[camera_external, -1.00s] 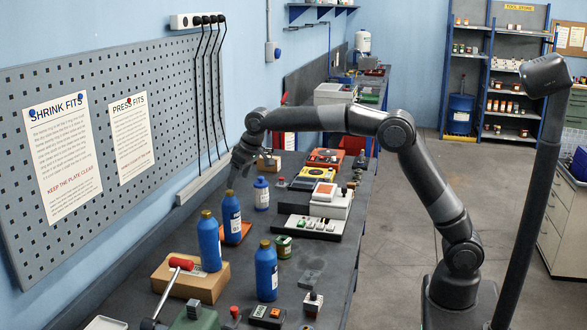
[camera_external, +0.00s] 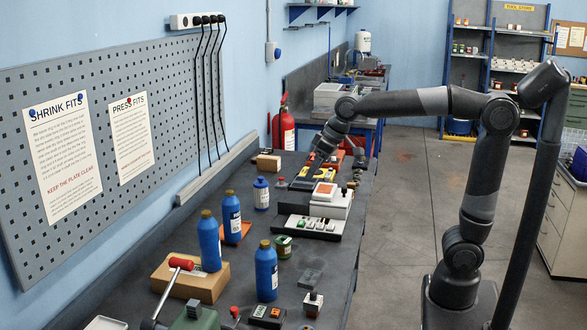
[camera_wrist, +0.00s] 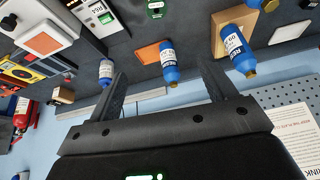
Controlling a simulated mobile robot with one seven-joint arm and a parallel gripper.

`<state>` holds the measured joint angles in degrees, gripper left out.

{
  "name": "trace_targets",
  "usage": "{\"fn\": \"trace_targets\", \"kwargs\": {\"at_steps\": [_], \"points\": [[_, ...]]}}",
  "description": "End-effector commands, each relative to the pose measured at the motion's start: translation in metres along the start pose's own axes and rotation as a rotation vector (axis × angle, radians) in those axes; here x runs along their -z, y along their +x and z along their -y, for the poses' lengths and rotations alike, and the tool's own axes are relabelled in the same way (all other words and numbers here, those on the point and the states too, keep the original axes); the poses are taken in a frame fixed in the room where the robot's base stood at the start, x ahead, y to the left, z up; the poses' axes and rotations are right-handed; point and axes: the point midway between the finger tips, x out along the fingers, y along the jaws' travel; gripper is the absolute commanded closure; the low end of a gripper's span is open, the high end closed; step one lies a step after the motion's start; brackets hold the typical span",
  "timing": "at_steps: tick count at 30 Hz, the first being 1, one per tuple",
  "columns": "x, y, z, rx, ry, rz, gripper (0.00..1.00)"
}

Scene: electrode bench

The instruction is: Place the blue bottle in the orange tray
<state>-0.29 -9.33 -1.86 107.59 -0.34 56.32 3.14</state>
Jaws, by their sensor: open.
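A blue bottle with a gold cap (camera_external: 232,222) stands upright at the orange tray (camera_external: 246,229), apparently on it; its base covers part of the tray. The bottle (camera_wrist: 169,62) and tray (camera_wrist: 145,54) also show in the wrist view. A second such bottle (camera_external: 209,243) stands on a cardboard box, and a third (camera_external: 267,272) stands on the bench nearer the camera. A shorter blue bottle with a blue cap (camera_external: 261,194) stands farther back. My gripper (camera_external: 313,163) is up over the far part of the bench, apart from the bottles. In the wrist view its fingers (camera_wrist: 160,72) are spread and empty.
The cardboard box (camera_external: 180,284) with a red-handled tool is at the front left. A white-and-orange device (camera_external: 330,203) and a yellow device (camera_external: 318,176) line the right side. A red fire extinguisher (camera_external: 284,126) stands beyond.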

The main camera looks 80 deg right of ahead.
Motion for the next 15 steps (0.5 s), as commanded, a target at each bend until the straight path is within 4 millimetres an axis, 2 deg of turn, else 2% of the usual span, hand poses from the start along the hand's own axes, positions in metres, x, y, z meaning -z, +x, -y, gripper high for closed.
{"fn": "trace_targets", "kwargs": {"at_steps": [1, 6, 12, 15], "points": [[-0.022, -0.009, 0.000, 0.003, -0.006, -0.007, 0.23], [-0.092, -0.022, -0.001, 0.010, -0.028, -0.021, 0.23], [-0.173, -0.021, -0.002, 0.014, -0.055, -0.037, 0.23], [-0.204, -0.017, -0.003, 0.014, -0.065, -0.043, 0.23]]}}
